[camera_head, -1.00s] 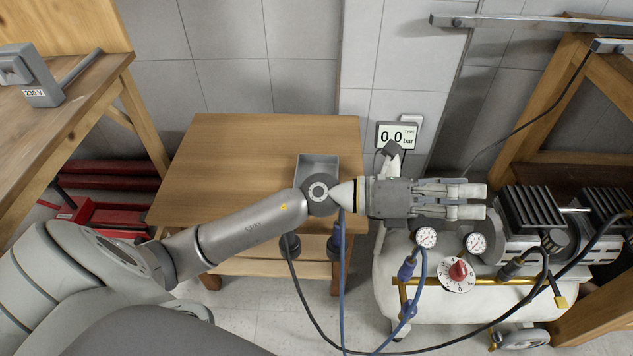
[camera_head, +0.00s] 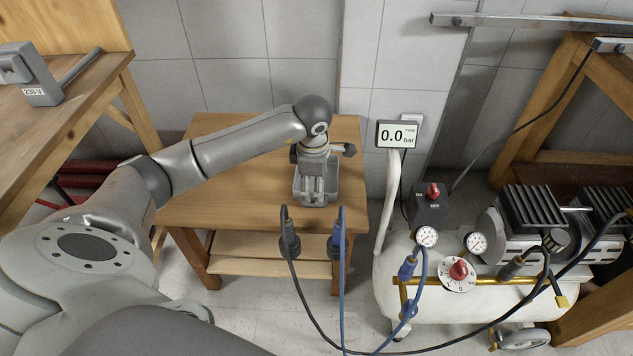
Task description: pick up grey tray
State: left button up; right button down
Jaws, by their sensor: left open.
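The grey tray (camera_head: 331,190) sits on the small wooden table (camera_head: 230,207), close to its front right part. My left gripper (camera_head: 312,203) is over the tray and points toward the front of the table. It is open, and its fingers cover much of the tray's inside. I cannot tell whether the fingers touch the tray. The tray's back part is hidden by the gripper and wrist. My right gripper does not show.
A black hose end (camera_head: 288,240) and a blue hose end (camera_head: 338,243) are at the table's front edge. A workbench (camera_head: 60,130) stands at the left.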

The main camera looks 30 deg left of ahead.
pick_arm(q)
jog(key=f, duration=0.3)
jog(key=shift+w+f, duration=0.15)
jog(key=shift+w, duration=0.1)
jog(key=f, duration=0.1)
jog(key=f+b, duration=0.1)
jog(key=f, duration=0.2)
jog(key=shift+w+d+f, duration=0.1)
jog(key=shift+w+d, duration=0.05)
jog(key=shift+w, duration=0.1)
jog(key=shift+w+f, duration=0.1)
jog(key=shift+f, duration=0.4)
jog(key=c, duration=1.3)
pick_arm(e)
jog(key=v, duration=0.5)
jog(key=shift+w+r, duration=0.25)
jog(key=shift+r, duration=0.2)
